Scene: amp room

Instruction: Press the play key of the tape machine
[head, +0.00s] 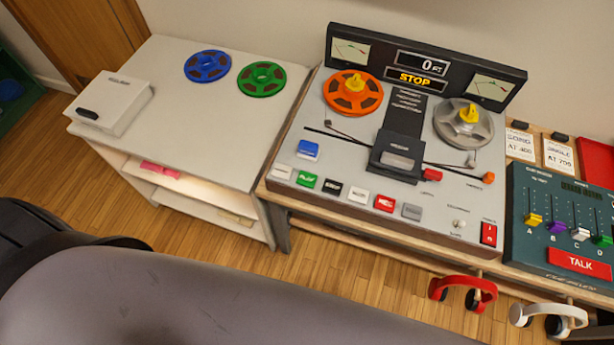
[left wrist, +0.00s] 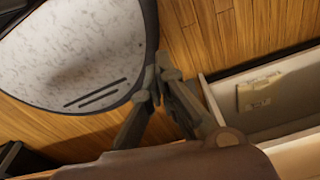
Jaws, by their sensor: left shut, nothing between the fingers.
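The tape machine (head: 335,190) stands on a wooden bench in the head view, with an orange reel (head: 353,93) on the left and a clear grey reel (head: 463,124) on the right. My left gripper (left wrist: 160,80) shows in the left wrist view, shut and empty above the floor, away from the keys. My right gripper is out of view.
A white side table (head: 215,125) with blue and green reels and a white box (head: 112,102) stands left of the machine. A mixer (head: 560,220) is at the right. Red headphones (head: 463,292) hang below the bench. My arm covers the lower foreground.

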